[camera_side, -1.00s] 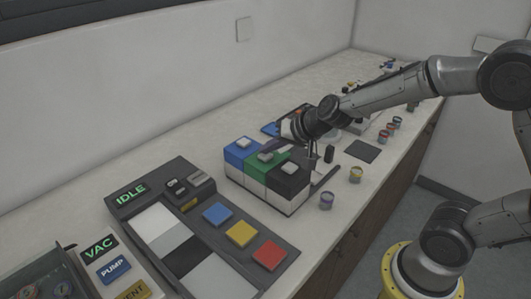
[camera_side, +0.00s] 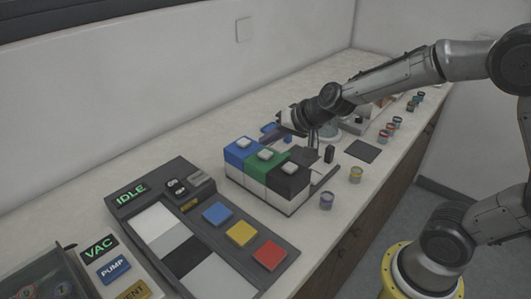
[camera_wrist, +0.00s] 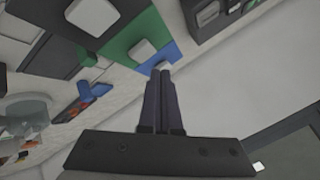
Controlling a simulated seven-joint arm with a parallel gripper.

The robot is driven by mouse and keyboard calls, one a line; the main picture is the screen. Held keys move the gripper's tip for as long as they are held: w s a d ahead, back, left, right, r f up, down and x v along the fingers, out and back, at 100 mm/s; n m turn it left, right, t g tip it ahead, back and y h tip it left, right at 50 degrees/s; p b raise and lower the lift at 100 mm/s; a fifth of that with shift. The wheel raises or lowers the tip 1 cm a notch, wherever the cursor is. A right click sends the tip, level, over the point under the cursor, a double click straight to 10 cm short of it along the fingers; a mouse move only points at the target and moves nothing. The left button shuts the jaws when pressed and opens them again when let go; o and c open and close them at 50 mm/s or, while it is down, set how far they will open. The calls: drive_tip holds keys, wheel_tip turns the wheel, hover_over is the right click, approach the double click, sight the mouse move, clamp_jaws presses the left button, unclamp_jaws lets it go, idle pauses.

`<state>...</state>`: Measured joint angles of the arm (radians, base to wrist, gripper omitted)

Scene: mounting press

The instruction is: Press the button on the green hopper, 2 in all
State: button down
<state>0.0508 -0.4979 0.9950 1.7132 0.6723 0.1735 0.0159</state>
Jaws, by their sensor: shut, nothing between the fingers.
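The green hopper (camera_side: 272,163) stands between the blue hopper (camera_side: 237,150) and the black hopper (camera_side: 288,180) in one row. Its pale square button (camera_side: 267,154) is uncovered in the side view. The wrist view shows the green hopper (camera_wrist: 121,41) and its button (camera_wrist: 141,50) left of my fingers. My gripper (camera_side: 286,132) is raised above and behind the row, apart from the green button. In the wrist view, my gripper (camera_wrist: 160,70) is shut and empty, its tips overlapping the blue hopper's button in the picture; the height gap is hard to judge.
A control panel (camera_side: 120,203) reading IDLE, with blue, yellow and red buttons, lies in front of the hoppers. A VAC panel (camera_side: 125,283) is at the lower left. Several small jars (camera_side: 326,200) line the bench's right edge. A dark pad (camera_side: 362,151) lies beyond.

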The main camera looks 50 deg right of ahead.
drive_tip(key=shift+r, duration=2)
drive_tip(key=shift+r, duration=0.2)
wheel_tip(320, 180, up, 6)
drive_tip(key=t, duration=0.1)
hover_over(268, 155)
drive_tip(key=s, duration=0.2)
drive_tip(key=s+a+r+n, duration=0.2)
drive_tip(key=s+r+n, duration=0.1)
drive_tip(key=s, duration=0.5)
drive_tip(key=s+d+f+n+g, duration=0.1)
drive_tip(key=s+f+n+g, duration=0.1)
drive_tip(key=s, duration=0.6)
drive_tip(key=s+d+f+n+g+h, duration=0.1)
drive_tip(key=s+f+n+g, duration=0.1)
drive_tip(key=s+f, duration=0.3)
drive_tip(key=s, duration=0.4)
drive_tip(key=shift+d+n+g, duration=0.15)
drive_tip(key=shift+n+g, duration=0.15)
drive_tip(key=shift+n, duration=0.1)
